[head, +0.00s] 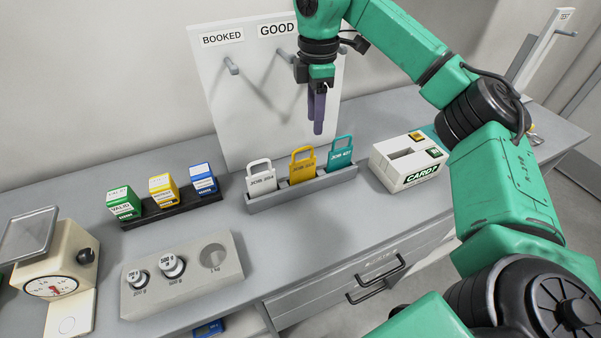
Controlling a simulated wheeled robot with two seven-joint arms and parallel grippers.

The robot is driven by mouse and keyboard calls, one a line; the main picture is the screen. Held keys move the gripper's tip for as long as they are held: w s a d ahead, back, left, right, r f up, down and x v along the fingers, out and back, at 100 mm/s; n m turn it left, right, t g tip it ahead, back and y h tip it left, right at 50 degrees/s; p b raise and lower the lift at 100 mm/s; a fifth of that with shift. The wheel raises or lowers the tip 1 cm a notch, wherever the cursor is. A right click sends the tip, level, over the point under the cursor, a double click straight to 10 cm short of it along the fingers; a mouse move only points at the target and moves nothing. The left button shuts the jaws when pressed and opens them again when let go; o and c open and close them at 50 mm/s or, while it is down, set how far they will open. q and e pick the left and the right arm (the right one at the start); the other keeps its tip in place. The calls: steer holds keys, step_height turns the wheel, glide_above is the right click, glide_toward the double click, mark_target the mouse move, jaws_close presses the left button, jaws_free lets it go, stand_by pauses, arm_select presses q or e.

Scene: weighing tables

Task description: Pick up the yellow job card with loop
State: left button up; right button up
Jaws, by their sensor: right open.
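The yellow job card with loop (303,169) stands upright in the middle of a grey rack (300,194), between a white job card (261,180) on its left and a teal job card (340,155) on its right. Its loop is at the top. My right gripper (317,130) is open and empty, pointing down above and slightly right of the yellow card, apart from it in the picture. Its fingers appear nearly edge-on. My left gripper is not in view.
A white panel (215,85) with pegs stands behind the rack. A white card box (407,177) is to the right. Small boxes on a black tray (150,218), a weight block (210,282) and a scale (57,258) are to the left. Bare tabletop (280,240) lies in front of the rack.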

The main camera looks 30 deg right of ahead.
mark_target(312, 158)
step_height(312, 158, down, 12)
steer(key=p, duration=0.4)
steer(key=shift+a+f+p, duration=0.15)
steer(key=shift+f+p, duration=0.05)
steer(key=shift+p, duration=0.2)
steer(key=shift+f, duration=0.15)
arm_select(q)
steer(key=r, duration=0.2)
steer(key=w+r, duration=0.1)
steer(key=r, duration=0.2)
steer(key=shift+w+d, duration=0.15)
arm_select(e)
jaws_close()
